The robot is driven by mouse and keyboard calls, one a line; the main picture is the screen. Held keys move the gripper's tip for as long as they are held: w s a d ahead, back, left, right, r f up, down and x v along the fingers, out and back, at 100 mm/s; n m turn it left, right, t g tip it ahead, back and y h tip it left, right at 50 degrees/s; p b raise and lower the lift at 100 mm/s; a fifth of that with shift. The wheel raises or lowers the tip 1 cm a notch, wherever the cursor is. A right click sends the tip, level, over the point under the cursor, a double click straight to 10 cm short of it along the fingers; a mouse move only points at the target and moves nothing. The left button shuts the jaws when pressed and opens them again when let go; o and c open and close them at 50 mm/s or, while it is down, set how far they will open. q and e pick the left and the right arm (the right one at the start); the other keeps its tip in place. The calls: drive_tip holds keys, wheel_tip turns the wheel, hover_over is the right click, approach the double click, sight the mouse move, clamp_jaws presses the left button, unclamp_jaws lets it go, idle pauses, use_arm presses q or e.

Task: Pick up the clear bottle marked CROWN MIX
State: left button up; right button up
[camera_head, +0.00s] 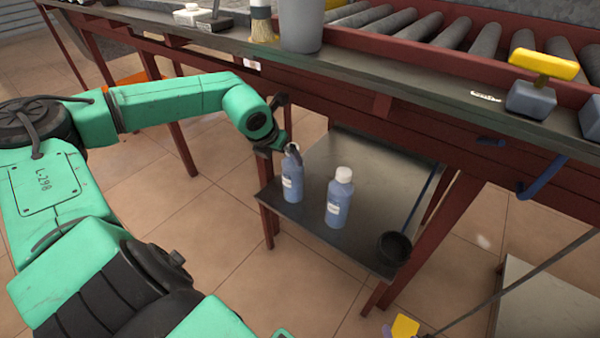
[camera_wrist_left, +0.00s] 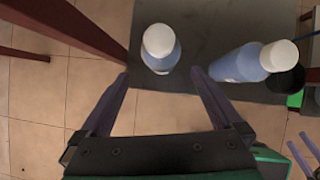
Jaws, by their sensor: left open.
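Two bluish see-through bottles with white caps and white labels stand upright on a low grey shelf (camera_head: 345,152). The labels are too small to read, so I cannot tell which is CROWN MIX. My left gripper (camera_head: 292,152) is at the top of the left bottle (camera_head: 291,184) and partly hides its cap. In the left wrist view, my left gripper (camera_wrist_left: 160,74) is open, and this bottle (camera_wrist_left: 161,52) stands in line with the gap between its fingers. The other bottle (camera_head: 338,204) stands to the right; it also shows in the wrist view (camera_wrist_left: 240,63).
A black cup-like thing with a long handle (camera_head: 394,247) is at the shelf's right corner. Red legs and a workbench edge (camera_head: 400,82) rise close behind and above. Two purple bars (camera_wrist_left: 303,155), perhaps my right gripper's fingers, show at the wrist view's lower right.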

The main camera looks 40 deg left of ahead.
sight(289, 162)
use_arm(q)
drive_tip(key=x, duration=0.3)
drive_tip(key=shift+f+b, duration=0.2)
drive_tip(key=shift+b, duration=0.15)
drive_tip(key=x, duration=0.1)
drive_tip(key=b+x, duration=0.1)
drive_tip(key=x, duration=0.2)
drive_tip(key=shift+w+d+f+b, duration=0.15)
drive_tip(key=shift+w+f+b, duration=0.1)
drive_tip(key=shift+w+b, duration=0.05)
drive_tip(key=shift+w+f, duration=0.2)
drive_tip(key=shift+f, duration=0.1)
use_arm(e)
wheel_tip(289, 162, down, 3)
drive_tip(key=shift+a+f+t, duration=0.1)
drive_tip(key=shift+t, duration=0.3)
use_arm(q)
clamp_jaws()
drive_tip(key=shift+r, duration=0.2)
